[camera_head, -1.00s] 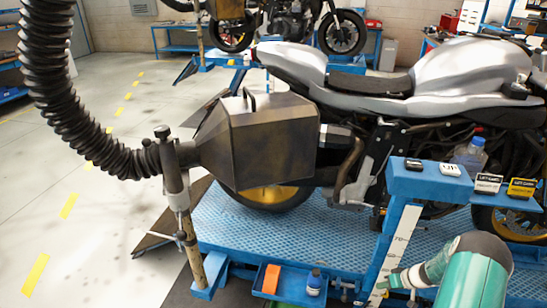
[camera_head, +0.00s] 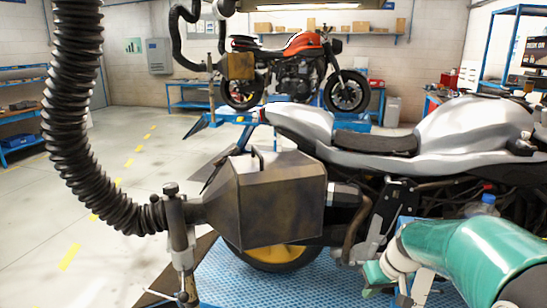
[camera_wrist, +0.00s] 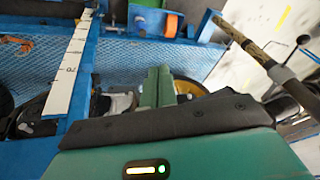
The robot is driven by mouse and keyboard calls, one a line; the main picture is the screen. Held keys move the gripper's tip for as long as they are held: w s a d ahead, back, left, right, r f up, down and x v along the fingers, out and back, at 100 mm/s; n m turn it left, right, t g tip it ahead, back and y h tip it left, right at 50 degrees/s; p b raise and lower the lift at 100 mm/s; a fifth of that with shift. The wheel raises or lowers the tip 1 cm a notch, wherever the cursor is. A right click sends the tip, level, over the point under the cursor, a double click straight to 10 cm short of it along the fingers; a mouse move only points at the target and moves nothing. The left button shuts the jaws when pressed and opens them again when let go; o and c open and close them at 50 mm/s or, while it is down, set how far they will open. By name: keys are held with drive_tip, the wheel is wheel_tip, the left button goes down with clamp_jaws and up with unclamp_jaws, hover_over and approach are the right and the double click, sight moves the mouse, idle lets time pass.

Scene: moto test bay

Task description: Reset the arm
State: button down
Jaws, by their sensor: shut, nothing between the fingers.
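My arm is green with grey joints and reaches in from the lower right of the head view, in front of the silver motorcycle (camera_head: 468,102). My gripper (camera_wrist: 158,75) shows in the wrist view as two green fingers pressed together, with nothing between them. It hangs over the blue lift platform (camera_wrist: 195,66), apart from it as far as I can tell. A white strip with printed marks (camera_wrist: 72,70) lies along the blue frame to its left in the wrist view.
A dark exhaust hood (camera_head: 270,205) on a black corrugated hose (camera_head: 70,130) stands left of the motorcycle. A clear bottle with a blue cap (camera_head: 485,205) is behind my arm. An orange motorcycle (camera_head: 305,45) stands farther back. The floor at left is open.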

drive_tip(key=s+a+r+t+h, duration=0.1)
drive_tip(key=s+a+r, duration=0.1)
drive_tip(key=s, duration=0.5)
drive_tip(key=s+a+r+m, duration=0.1)
drive_tip(key=s+a+r, duration=0.2)
drive_tip(key=s+r, duration=0.2)
drive_tip(key=s+a+r+m+t+h, duration=0.1)
drive_tip(key=s+a+r, duration=0.2)
drive_tip(key=s, duration=0.6)
drive_tip(key=shift+s+a+r+t+h, duration=0.15)
drive_tip(key=shift+s+r+t+h, duration=0.05)
drive_tip(key=shift+t+h, duration=0.1)
